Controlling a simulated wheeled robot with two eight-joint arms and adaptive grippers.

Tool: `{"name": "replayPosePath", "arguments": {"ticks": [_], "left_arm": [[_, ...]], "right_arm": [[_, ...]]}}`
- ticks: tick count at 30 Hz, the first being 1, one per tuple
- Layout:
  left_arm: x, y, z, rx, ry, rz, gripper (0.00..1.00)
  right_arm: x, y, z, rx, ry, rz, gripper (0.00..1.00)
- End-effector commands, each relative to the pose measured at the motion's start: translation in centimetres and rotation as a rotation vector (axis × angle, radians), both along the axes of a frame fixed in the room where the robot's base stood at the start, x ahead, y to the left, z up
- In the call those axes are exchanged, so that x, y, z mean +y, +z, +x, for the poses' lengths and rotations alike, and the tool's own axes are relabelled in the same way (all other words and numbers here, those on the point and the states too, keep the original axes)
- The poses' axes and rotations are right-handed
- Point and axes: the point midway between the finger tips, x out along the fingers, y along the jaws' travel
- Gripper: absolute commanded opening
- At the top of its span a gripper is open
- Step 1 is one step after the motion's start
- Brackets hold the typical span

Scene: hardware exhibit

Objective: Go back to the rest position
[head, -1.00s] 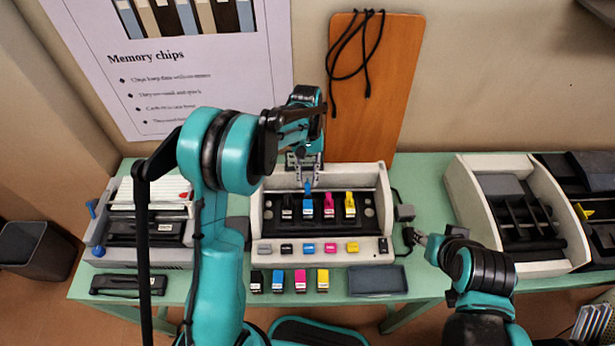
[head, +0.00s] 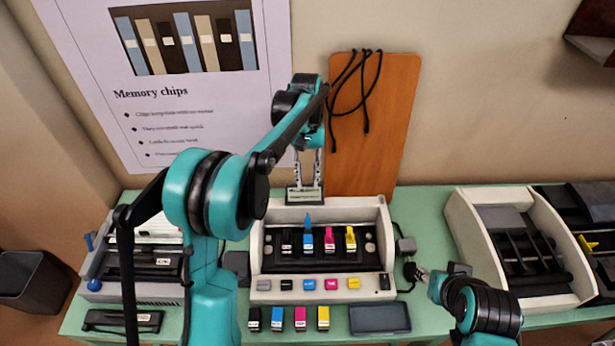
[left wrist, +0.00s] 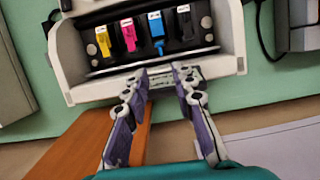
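My left gripper (head: 305,184) is above the back edge of the white printer (head: 386,222). In the left wrist view its two fingers (left wrist: 160,75) are apart with nothing held between them; a small grey panel on the printer shows behind the gap. In the printer's black bay stand a black cartridge (head: 286,243), a blue one (head: 308,240), a magenta one (head: 329,242) and a yellow one (head: 350,240).
Several loose cartridges (head: 277,319) lie in front of the printer beside a dark grey tray (head: 379,318). Other machines stand left (head: 140,262) and right (head: 470,220) on the green table (head: 422,215). A brown board (head: 385,130) with black cords leans on the wall.

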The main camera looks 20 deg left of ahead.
Motion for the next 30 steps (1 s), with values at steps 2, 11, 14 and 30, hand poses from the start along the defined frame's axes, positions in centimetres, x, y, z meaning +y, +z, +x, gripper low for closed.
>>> {"name": "replayPosePath", "arguments": {"ticks": [2,11,14,30], "left_arm": [[0.0,0.0,0.0,0.0,0.0,0.0,0.26],[0.0,0.0,0.0,0.0,0.0,0.0,0.26],[0.0,0.1,-0.2,-0.008,-0.002,0.001,0.26],[0.9,2.9,-11.5,-0.47,-0.121,0.035,0.26]], "right_arm": [[0.0,0.0,0.0,0.0,0.0,0.0,0.4],[0.0,0.0,0.0,0.0,0.0,0.0,0.4],[0.0,-0.1,0.0,0.0,0.0,0.0,0.4],[0.0,-2.6,0.0,0.0,0.0,0.0,0.4]]}}
